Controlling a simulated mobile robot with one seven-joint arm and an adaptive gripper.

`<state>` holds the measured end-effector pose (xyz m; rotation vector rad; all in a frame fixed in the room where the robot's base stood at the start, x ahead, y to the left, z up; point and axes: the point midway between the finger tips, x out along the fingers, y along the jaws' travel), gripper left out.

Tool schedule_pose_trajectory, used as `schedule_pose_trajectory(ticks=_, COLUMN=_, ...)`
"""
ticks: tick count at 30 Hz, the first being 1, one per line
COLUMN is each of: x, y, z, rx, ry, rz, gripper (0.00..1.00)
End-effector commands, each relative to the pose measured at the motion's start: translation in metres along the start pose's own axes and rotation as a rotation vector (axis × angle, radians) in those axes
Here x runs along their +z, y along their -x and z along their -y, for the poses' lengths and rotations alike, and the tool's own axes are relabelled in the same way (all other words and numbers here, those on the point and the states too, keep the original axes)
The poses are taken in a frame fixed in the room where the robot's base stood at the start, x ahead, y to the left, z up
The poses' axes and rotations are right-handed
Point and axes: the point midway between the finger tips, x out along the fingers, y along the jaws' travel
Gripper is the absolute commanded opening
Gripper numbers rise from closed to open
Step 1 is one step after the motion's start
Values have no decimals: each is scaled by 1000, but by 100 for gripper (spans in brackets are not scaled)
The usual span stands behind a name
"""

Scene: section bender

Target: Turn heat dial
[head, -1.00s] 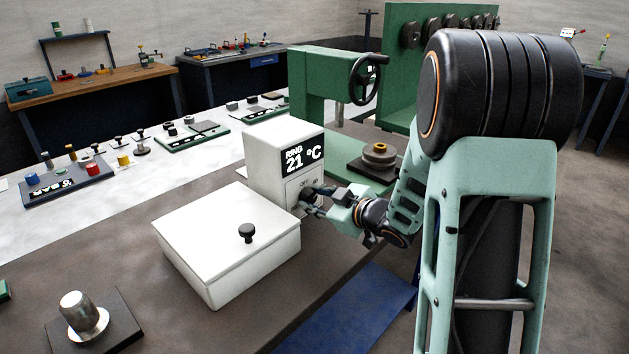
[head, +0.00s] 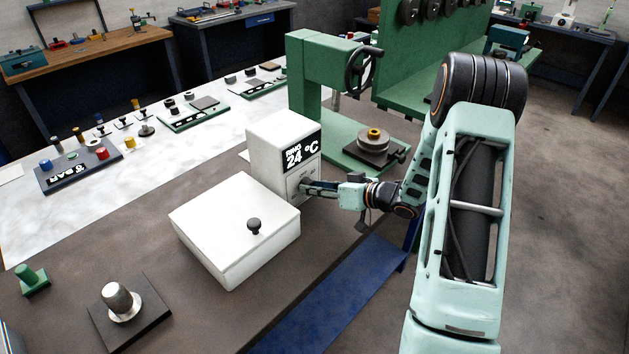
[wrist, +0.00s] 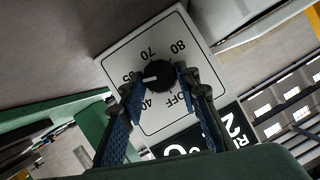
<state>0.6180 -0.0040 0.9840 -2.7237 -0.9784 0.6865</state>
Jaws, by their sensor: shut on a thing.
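The heat dial (wrist: 160,75) is a round black knob with a white pointer on a white panel (wrist: 122,52) marked OFF, 40, 70, 80 and one partly hidden number. In the wrist view my gripper (wrist: 158,84) has one finger on each side of the knob and is shut on it. The pointer faces left, towards the partly hidden number. In the head view my gripper (head: 308,187) reaches the front of the white heater box (head: 277,140) from the right and hides the dial. The box's display (head: 301,153) reads RING 24 °C.
A white lidded box (head: 225,215) with a black knob adjoins the heater's near side. A green press (head: 305,75) with a handwheel stands behind. A metal post on a dark plate (head: 120,303) sits at the near left. Free floor lies to the right.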

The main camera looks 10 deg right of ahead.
Motion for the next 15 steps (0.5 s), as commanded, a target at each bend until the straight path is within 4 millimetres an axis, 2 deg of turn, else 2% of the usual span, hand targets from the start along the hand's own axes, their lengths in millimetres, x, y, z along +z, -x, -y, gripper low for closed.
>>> schedule_pose_trajectory(ticks=15, x=-3, y=-2, z=1, rx=-19, ry=-37, rz=-6, gripper=5)
